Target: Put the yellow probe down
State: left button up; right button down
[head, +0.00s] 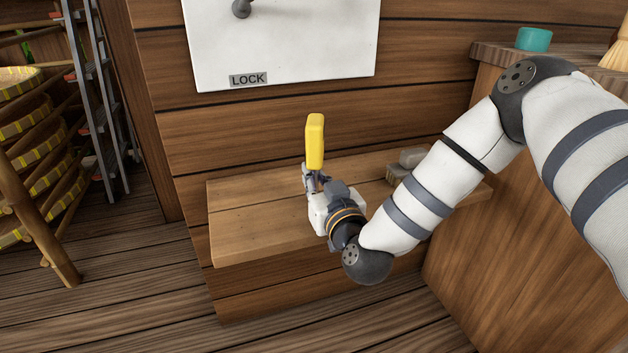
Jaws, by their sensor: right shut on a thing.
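The yellow probe (315,141) stands upright in the head view, near the middle, with its yellow part pointing up. My right gripper (314,178) is shut on the lower end of the yellow probe, in front of the wooden wall and over the wooden bench (250,222). The probe's lower end is hidden by the gripper. I cannot tell whether the probe touches the bench. My left gripper is not in view.
Grey brush-like blocks (400,172) lie on the bench right of the gripper. A white panel marked LOCK (290,45) is on the wall. A wooden cabinet (530,230) stands right, bearing a teal container (534,39). Stacked baskets (35,150) stand left. The bench's left part is bare.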

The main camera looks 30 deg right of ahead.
jog(key=c, duration=2.1)
grip_release()
jog(key=shift+f, duration=0.15)
jog(key=shift+c, duration=0.2)
jog(key=o, duration=0.4)
jog(key=shift+o, duration=0.2)
